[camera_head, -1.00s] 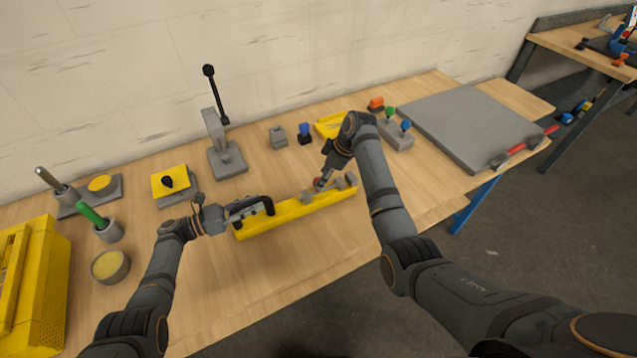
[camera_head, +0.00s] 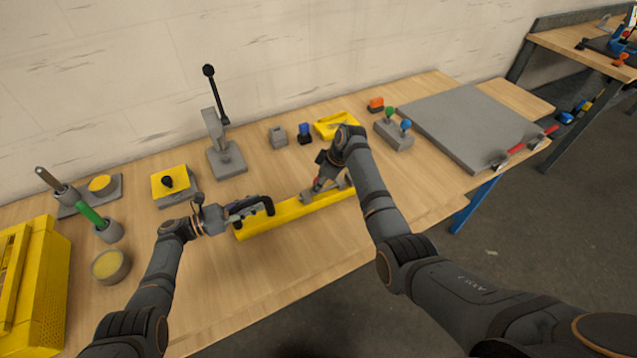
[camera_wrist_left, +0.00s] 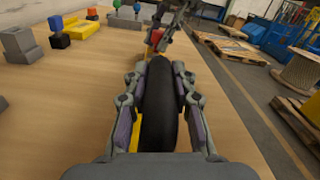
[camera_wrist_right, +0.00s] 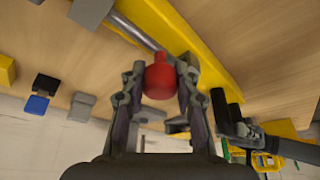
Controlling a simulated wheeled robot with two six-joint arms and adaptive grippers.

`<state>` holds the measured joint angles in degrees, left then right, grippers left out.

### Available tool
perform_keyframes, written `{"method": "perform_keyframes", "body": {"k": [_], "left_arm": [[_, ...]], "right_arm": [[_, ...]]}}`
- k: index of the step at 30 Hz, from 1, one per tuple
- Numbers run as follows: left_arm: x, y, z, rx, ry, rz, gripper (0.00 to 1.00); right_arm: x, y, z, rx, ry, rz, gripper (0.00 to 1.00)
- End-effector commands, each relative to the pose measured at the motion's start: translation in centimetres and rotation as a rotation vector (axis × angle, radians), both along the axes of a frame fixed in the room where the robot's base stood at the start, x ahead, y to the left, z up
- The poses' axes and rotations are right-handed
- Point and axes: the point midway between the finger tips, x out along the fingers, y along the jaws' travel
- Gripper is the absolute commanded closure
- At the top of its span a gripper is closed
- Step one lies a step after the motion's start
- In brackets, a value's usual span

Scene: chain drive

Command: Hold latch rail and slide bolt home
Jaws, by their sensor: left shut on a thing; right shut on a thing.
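The yellow latch rail (camera_head: 290,212) lies along the bench top in front of me. My left gripper (camera_head: 254,207) is shut on the black handle (camera_wrist_left: 158,100) at the rail's left end. My right gripper (camera_head: 317,186) is over the rail's middle, shut on the red knob (camera_wrist_right: 159,80) of the bolt. The grey bolt rod (camera_wrist_right: 141,33) runs along the rail in the right wrist view, toward a grey block (camera_wrist_right: 92,10). The right arm partly hides the blocks on the rail in the head view, and the bolt's far end is unclear.
A lever press (camera_head: 225,155) and small blocks stand behind the rail. A yellow crate (camera_head: 40,285) and round cup (camera_head: 110,264) are at the left. A grey plate (camera_head: 470,125) lies at the right. The bench in front of the rail is clear.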

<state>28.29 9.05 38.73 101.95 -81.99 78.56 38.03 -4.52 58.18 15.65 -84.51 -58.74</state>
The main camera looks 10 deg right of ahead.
Motion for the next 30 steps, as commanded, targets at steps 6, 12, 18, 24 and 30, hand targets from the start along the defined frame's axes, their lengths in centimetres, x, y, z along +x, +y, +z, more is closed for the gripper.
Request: {"method": "perform_keyframes", "body": {"k": [6,12,18,24,30], "left_arm": [[0.0,0.0,0.0,-0.001,0.000,0.000,1.00],[0.0,0.0,0.0,-0.001,0.000,0.000,1.00],[0.0,0.0,0.0,-0.001,0.000,-0.001,1.00],[0.0,0.1,0.0,-0.001,0.000,0.000,1.00],[0.0,0.1,0.0,0.000,-0.001,0.000,1.00]], "right_arm": [[0.0,0.0,0.0,0.000,0.000,0.000,1.00],[0.4,-1.5,-0.1,-0.004,0.000,-0.001,1.00],[1.3,-4.6,0.0,-0.006,0.000,-0.001,1.00],[1.4,-4.9,-0.1,-0.005,-0.001,-0.001,1.00],[1.4,-5.0,-0.1,-0.006,-0.001,-0.002,0.55]]}}
